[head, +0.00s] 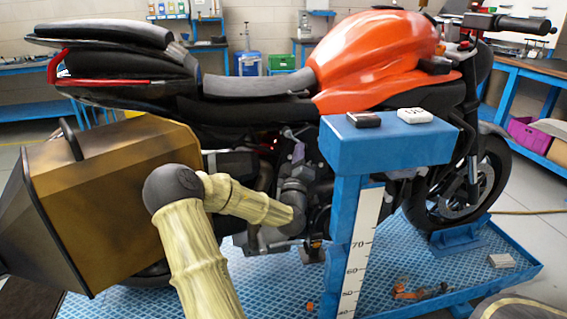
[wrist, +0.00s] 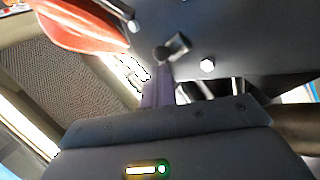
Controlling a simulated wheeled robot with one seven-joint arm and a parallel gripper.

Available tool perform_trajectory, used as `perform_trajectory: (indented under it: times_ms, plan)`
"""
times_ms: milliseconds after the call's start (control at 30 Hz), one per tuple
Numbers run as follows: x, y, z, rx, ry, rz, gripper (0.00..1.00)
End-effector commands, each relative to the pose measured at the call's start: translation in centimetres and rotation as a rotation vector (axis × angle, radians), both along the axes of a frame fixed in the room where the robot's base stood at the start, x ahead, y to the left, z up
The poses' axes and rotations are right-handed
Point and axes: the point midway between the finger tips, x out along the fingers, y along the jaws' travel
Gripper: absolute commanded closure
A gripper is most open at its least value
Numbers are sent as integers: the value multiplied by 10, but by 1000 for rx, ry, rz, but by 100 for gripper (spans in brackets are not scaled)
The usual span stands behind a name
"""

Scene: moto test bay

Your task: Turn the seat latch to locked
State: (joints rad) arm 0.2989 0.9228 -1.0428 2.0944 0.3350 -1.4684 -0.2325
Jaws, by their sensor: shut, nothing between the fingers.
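The motorcycle (head: 250,88) with an orange tank stands on a blue grid platform. In the wrist view, a small dark lever-like knob (wrist: 177,46), which looks like the seat latch, sticks out of a dark grey panel. My gripper (wrist: 163,70) is shut and empty, its purple-grey fingers pointing at the panel. The fingertips are just below the knob in the picture; I cannot tell whether they touch it. In the head view my gripper (head: 298,150) is beside the motorcycle's middle, below the seat. The latch cannot be made out there, and its setting is unclear.
A blue stand (head: 383,148) with a height scale carries a black box (head: 364,119) and a white box (head: 401,115), right of my gripper. A brown pannier (head: 110,200) juts out at left. Bolt heads (wrist: 207,65) sit near the knob.

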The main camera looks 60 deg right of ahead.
Motion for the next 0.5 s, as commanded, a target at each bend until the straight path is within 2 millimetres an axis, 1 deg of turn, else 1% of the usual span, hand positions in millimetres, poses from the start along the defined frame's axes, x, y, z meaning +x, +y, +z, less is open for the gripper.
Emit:
perform_trajectory:
  times_ms: [33,200,267,500]
  plan:
    - [-2,-2,-3,-34,31,0,100]
    - [-6,-7,2,-151,143,-1,100]
    - [-6,-6,6,-157,148,0,100]
    - [-7,-5,5,-152,144,-1,100]
